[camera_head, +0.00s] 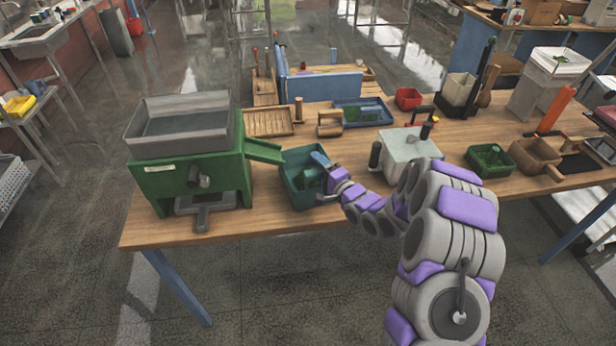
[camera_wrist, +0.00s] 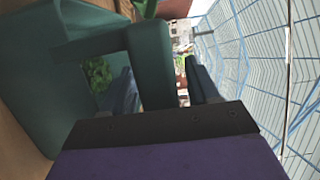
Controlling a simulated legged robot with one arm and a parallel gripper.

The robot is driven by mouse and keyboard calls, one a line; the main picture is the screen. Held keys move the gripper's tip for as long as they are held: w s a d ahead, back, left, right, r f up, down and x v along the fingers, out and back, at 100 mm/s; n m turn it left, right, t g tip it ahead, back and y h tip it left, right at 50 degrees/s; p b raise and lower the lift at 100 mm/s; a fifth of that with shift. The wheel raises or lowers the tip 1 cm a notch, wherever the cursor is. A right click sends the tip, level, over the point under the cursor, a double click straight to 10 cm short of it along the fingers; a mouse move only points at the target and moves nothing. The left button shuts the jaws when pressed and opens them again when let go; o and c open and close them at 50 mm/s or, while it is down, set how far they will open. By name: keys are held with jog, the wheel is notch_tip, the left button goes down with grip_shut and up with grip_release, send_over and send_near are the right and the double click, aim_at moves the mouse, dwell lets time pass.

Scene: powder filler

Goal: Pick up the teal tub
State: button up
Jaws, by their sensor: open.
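The teal tub (camera_head: 300,200) stands on the wooden bench, right of the green machine and below the end of its chute. Some green stuff (camera_wrist: 98,74) shows inside it. My gripper (camera_head: 322,163) reaches in from the right, at the tub's right side. Whether the fingers touch that wall cannot be told. My wrist hides part of the tub's right side in the head view.
The green machine (camera_head: 160,185) with its grey hopper stands left of the tub, its green chute (camera_head: 265,151) close above. A white box (camera_head: 405,150) stands to the right. A wooden tray (camera_head: 268,122) and blue tray (camera_head: 378,108) lie behind. The bench's front edge is near.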

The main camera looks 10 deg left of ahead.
jog(key=shift+s, duration=0.1)
grip_shut()
dwell(0.3)
jog(key=shift+f, duration=0.1)
